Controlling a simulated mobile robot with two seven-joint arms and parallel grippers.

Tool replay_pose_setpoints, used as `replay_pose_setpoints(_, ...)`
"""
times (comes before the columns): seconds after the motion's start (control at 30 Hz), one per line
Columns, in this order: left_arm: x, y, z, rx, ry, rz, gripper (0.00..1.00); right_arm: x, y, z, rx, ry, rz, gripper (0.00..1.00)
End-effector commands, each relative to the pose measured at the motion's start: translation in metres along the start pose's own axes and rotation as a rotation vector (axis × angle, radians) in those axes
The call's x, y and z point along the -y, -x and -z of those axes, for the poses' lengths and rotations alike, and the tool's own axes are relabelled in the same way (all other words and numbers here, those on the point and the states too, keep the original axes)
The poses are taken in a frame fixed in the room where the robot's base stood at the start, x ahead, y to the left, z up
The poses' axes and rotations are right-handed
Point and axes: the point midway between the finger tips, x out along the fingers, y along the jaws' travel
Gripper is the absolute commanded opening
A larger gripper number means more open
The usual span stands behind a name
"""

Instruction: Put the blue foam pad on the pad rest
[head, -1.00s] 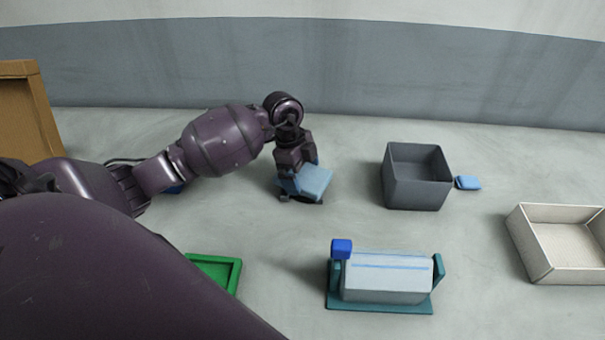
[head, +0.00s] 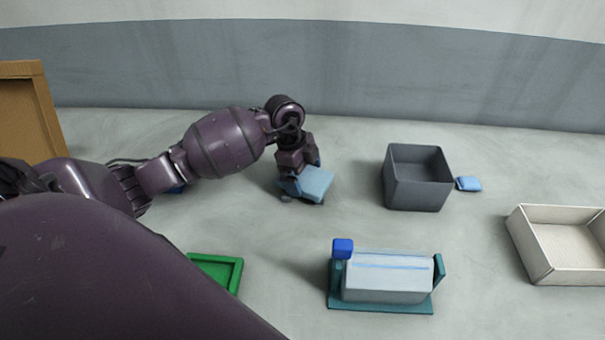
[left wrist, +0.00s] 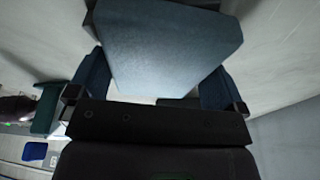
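The blue foam pad (head: 314,184) is at the end of my left arm in the head view, near the middle of the table. My left gripper (head: 302,188) is shut on it. In the left wrist view the foam pad (left wrist: 165,45) fills the space between the two fingers and hides much behind it. Which thing is the pad rest I cannot tell for sure; a green shallow tray (head: 236,275) lies front left, partly hidden by my arm. My right gripper is not in view.
A grey open bin (head: 418,197) stands right of the pad, with a small blue piece (head: 468,184) beside it. A teal stand (head: 380,307) holding a pale block is at the front. A white tray (head: 540,270) is far right, a brown box (head: 30,110) far left.

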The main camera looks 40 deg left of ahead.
Motion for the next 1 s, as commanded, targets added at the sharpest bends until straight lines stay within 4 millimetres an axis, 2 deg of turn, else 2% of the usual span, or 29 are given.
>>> replay_pose_setpoints(0.03, -0.007, -0.016, -0.004, 0.005, 0.008, -0.027, 1.00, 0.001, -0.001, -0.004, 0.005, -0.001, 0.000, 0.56)
replay_pose_setpoints(0.47, -0.007, -0.014, -0.002, 0.002, 0.010, -0.029, 1.00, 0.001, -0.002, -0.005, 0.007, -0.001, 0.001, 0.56)
replay_pose_setpoints(0.57, -0.007, -0.003, 0.000, 0.003, 0.010, -0.029, 1.00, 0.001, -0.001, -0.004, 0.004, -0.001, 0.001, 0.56)
replay_pose_setpoints(0.8, -0.004, 0.051, 0.001, 0.004, 0.005, -0.017, 1.00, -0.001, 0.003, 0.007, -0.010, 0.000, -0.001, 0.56)
replay_pose_setpoints(1.0, -0.002, 0.090, 0.001, 0.004, 0.004, -0.014, 1.00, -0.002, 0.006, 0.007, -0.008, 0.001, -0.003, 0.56)
